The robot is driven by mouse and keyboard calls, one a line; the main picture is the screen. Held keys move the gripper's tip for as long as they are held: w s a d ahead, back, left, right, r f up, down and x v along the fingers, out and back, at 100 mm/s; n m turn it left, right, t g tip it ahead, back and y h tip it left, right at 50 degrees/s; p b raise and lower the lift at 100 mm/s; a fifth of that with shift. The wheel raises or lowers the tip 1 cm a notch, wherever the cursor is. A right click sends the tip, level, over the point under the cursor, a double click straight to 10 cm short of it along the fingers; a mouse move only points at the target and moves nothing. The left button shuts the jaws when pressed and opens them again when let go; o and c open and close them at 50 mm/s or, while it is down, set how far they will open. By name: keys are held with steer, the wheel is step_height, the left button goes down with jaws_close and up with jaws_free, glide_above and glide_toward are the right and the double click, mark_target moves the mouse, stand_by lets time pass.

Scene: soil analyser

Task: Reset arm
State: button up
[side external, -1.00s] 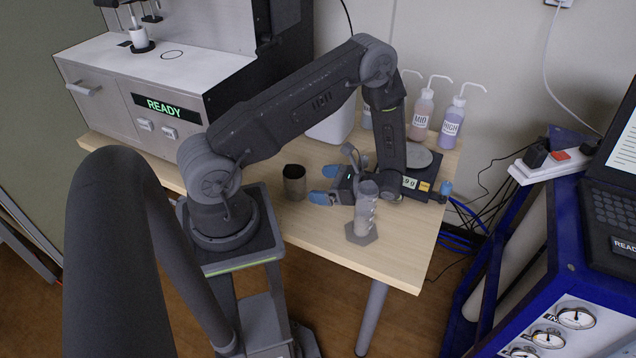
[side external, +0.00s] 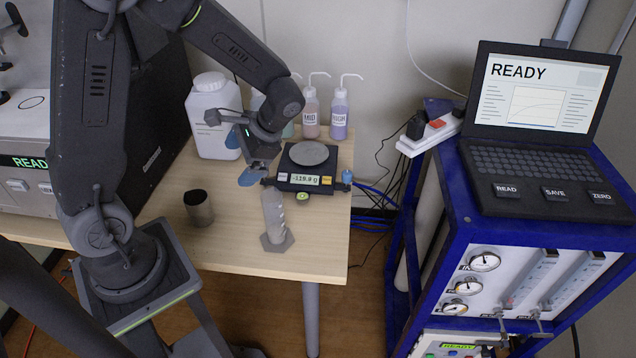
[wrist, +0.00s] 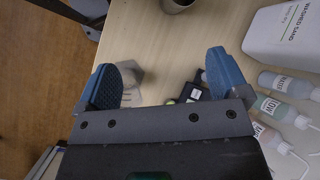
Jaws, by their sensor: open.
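My gripper (side external: 243,160) is open and empty. It hangs above the wooden table, behind and left of the graduated cylinder and beside the scale. In the wrist view its two blue fingertips (wrist: 165,85) are wide apart, with tabletop between them. The clear cylinder (side external: 274,215) stands upright on its hexagonal foot near the table's front edge; in the wrist view it is mostly hidden behind the left finger. A dark metal cup (side external: 199,210) stands on the table to the left. The scale (side external: 308,170) has an empty round pan and reads about -119.8 g.
A white jug (side external: 214,118) and several wash bottles (side external: 339,112) stand at the back of the table. The analyser (side external: 20,150) is at the left. A blue-framed cart (side external: 450,240) with a laptop (side external: 535,120) is at the right. The table between cup and cylinder is clear.

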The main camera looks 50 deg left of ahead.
steer(key=s+d+r+n+t+h, duration=0.1)
steer(key=s+d+r+t+h, duration=0.3)
steer(key=s+d+r+t, duration=0.3)
steer(key=d+r+t, duration=0.4)
steer(key=d+r, duration=0.1)
steer(key=r, duration=0.2)
steer(key=shift+s+r+n+h, duration=0.15)
steer(key=shift+r+n+h, duration=0.15)
steer(key=shift+r+n, duration=0.1)
